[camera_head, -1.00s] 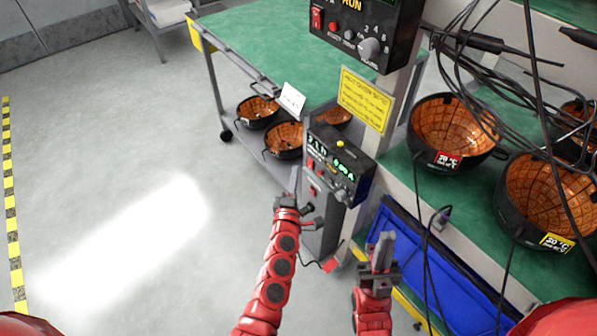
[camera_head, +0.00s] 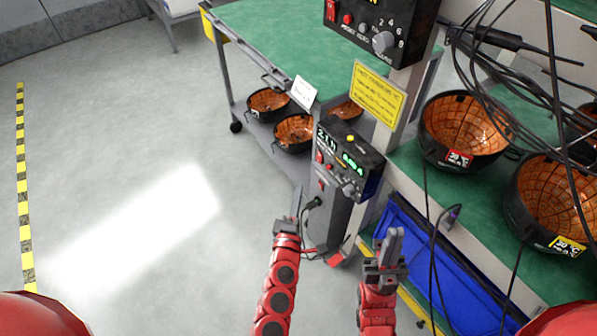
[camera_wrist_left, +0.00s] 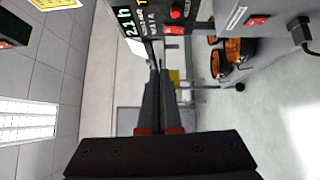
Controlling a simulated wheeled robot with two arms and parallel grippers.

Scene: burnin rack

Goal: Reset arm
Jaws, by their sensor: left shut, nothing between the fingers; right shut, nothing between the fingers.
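My left gripper (camera_head: 287,226) is at the lower middle of the head view, in front of the grey power unit's post. In the left wrist view its fingers (camera_wrist_left: 160,75) are together with nothing between them. My right gripper (camera_head: 391,240) is to its right, pointing up, in front of the blue bin. Its fingers are closed and hold nothing visible. Both grippers appear apart from the things around them.
A control box (camera_head: 349,162) with a lit display stands just beyond the left gripper. A black plug (camera_head: 313,203) sits in the post below it. Black bowls (camera_head: 463,128) stand on the green bench at right, with hanging cables. A blue bin (camera_head: 440,275) is below. Open floor lies left.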

